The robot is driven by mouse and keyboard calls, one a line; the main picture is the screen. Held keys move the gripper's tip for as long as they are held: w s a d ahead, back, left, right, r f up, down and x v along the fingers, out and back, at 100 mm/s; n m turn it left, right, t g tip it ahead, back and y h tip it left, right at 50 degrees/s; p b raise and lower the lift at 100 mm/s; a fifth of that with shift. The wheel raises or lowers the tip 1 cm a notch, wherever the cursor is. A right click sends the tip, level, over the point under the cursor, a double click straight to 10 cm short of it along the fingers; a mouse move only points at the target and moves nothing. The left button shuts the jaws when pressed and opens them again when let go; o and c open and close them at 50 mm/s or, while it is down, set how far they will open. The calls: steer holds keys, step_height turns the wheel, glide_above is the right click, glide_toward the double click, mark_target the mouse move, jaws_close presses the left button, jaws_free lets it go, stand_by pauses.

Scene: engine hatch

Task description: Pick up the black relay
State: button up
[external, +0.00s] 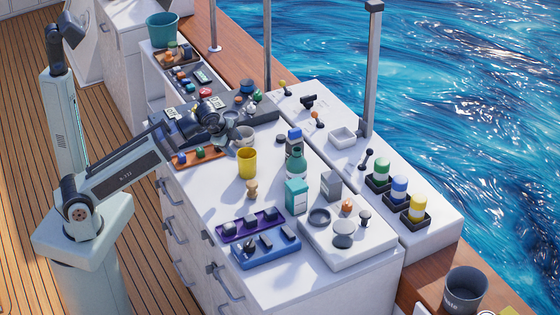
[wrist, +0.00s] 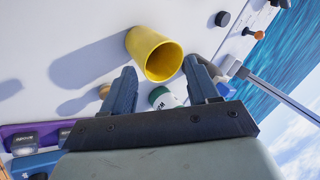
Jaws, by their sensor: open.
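Several dark blocks sit in the purple tray (external: 222,233) and the blue tray (external: 270,261) at the front of the white counter. One dark block (external: 250,225) in the purple tray looks like a black relay, but I cannot tell for certain. In the wrist view, dark blocks with pale labels (wrist: 24,141) show in the purple tray (wrist: 12,129) at lower left. My gripper (wrist: 160,72) is open and empty, with the yellow cup (wrist: 150,48) beyond its fingers. In the external view my gripper is above the back left of the counter, away from both trays.
The yellow cup (external: 247,163), a wooden peg (external: 252,190), a green bottle (external: 297,165) and a teal box (external: 296,197) stand between my gripper and the front of the counter. A grey box (external: 331,186) stands at right. An orange tray (external: 190,160) lies beside my arm.

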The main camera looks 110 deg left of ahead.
steer(key=s+a+r+n+g+h, duration=0.25)
steer(key=s+a+n+h, duration=0.25)
steer(key=s+a+n, duration=0.65)
steer(key=shift+m+t, duration=0.35)
steer(key=shift+m, duration=0.1)
steer(key=f, duration=0.2)
steer(key=a+f, duration=0.1)
steer(key=f, duration=0.4)
steer(key=shift+a+f, duration=0.25)
steer(key=shift+f, duration=0.05)
steer(key=shift+a+f, duration=0.1)
steer(key=shift+f, duration=2.5)
steer(key=shift+c, duration=0.3)
jaws_close()
